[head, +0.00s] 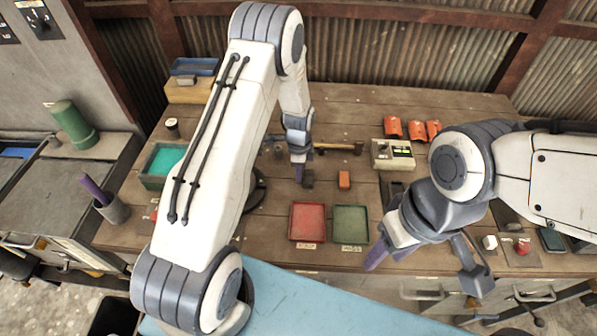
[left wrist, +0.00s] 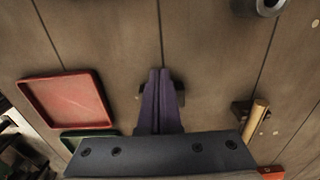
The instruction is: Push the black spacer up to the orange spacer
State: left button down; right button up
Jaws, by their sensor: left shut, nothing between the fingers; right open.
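The black spacer (head: 308,180) is a small dark block on the wooden bench. The orange spacer (head: 344,179) is a small orange block to its right, with a gap of bare bench between them. My left gripper (head: 299,180) is shut and empty, its purple fingertips low at the left side of the black spacer. In the left wrist view the shut fingers (left wrist: 160,72) cover most of a dark block; I cannot tell whether they touch it. An orange piece shows at the lower right of that view (left wrist: 270,172). My right gripper (head: 388,256) is open near the bench's front edge.
A red tray (head: 307,239) and a green tray (head: 350,242) lie in front of the spacers. A hammer (head: 337,147) lies behind them. A device with a display (head: 393,154) and several orange-red parts (head: 412,129) stand at the back right. A teal bin (head: 150,181) is left.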

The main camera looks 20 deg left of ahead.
aim_at(325, 182)
pick_arm(q)
jog(key=d+b, duration=0.1)
jog(key=d, duration=0.1)
jog(key=w+d, duration=0.1)
jog(key=d, duration=0.2)
jog(key=w+d+b, duration=0.1)
jog(key=d, duration=0.2)
jog(key=shift+w+b, duration=0.15)
jog(key=shift+b, duration=0.2)
